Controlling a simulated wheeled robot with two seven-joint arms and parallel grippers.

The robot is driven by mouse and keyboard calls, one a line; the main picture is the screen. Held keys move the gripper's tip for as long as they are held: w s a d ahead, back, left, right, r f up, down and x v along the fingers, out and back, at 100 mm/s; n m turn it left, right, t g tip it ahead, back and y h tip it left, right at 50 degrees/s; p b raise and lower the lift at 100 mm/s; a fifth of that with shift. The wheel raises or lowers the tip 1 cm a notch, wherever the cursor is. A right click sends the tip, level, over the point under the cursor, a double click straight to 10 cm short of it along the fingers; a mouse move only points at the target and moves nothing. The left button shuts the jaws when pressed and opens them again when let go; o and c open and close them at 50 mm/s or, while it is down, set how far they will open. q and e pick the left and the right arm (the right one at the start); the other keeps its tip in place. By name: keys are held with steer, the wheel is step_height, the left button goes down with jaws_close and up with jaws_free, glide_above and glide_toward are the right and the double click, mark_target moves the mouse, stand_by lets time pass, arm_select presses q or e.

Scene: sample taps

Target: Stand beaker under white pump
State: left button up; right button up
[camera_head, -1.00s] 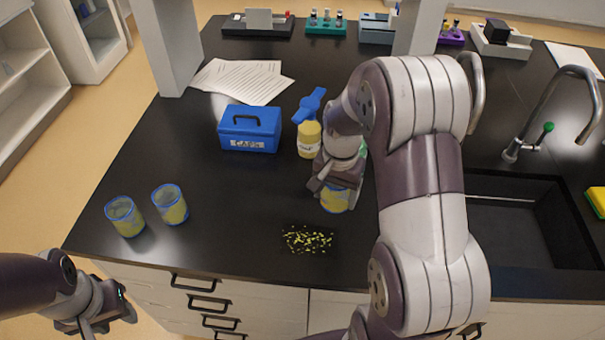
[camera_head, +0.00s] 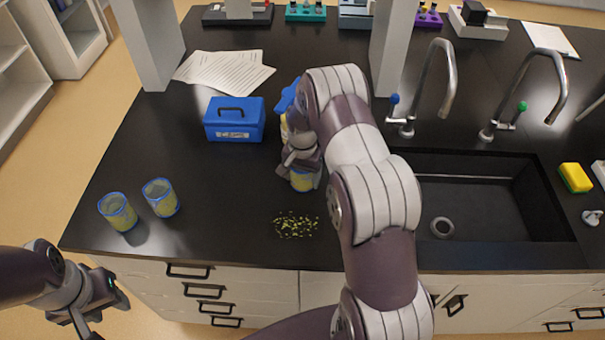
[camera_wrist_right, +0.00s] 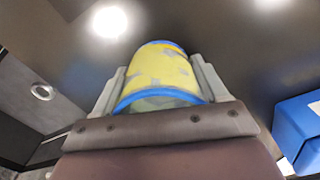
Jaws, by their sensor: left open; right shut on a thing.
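My right gripper (camera_head: 303,172) is shut on a beaker (camera_head: 302,182) with yellow sides and a blue rim. In the right wrist view the beaker (camera_wrist_right: 165,72) sits between the two fingers of this gripper (camera_wrist_right: 160,80). I cannot tell whether its base touches the counter. A yellow pump bottle with a blue top (camera_head: 288,97) stands just behind the gripper, largely hidden by my right arm. No white pump can be made out; the arm covers part of that area. My left gripper (camera_head: 98,312) is open and empty, low at the left, off the counter's front edge.
Two similar beakers (camera_head: 118,212) (camera_head: 160,197) stand at the counter's left front. Yellow bits (camera_head: 296,224) lie scattered before my right gripper. A blue box (camera_head: 234,120) and papers (camera_head: 223,73) are behind. A sink (camera_head: 490,205) with taps lies right.

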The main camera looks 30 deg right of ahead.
steer(key=shift+f, duration=0.15)
steer(key=o, duration=1)
steer(key=shift+s, duration=0.1)
steer(key=shift+o, duration=0.2)
steer(key=shift+r, duration=0.35)
step_height(320, 180, up, 12)
steer(key=b, duration=0.3)
steer(key=s+a+n, duration=0.5)
steer(key=s+a, duration=0.1)
steer(key=s, duration=0.3)
steer(key=s+a+r+n+t, duration=0.1)
steer(key=s+a+n, duration=0.4)
steer(key=s, duration=0.5)
steer(key=shift+s+a, duration=0.3)
steer(key=shift+a, duration=0.2)
